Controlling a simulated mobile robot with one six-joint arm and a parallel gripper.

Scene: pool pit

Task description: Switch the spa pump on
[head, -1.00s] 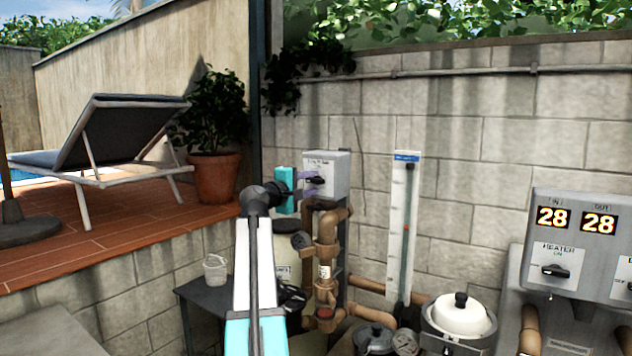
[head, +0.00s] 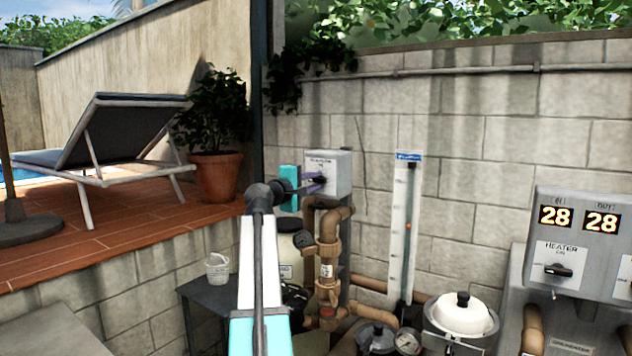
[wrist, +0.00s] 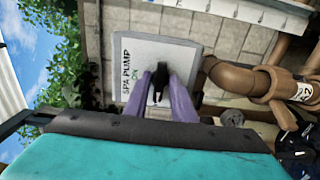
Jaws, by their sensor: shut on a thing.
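The spa pump switch box (head: 341,168) is a grey box on a post against the block wall, also in the wrist view (wrist: 193,50). Its white plate reads "SPA PUMP" with "ON" below it. A black rotary knob (wrist: 158,78) sits on the plate. My gripper (wrist: 160,88) has purple fingers on both sides of the knob, shut on it. In the head view my gripper (head: 312,184) reaches the front of the box, and its fingers partly cover the knob there.
Brown pipes (head: 327,245) run below the box. A flow gauge (head: 403,230) stands to its right, with a heater panel (head: 577,240) reading 28 and 28 at far right. A potted plant (head: 216,178) and a lounger (head: 110,135) stand on the deck at left.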

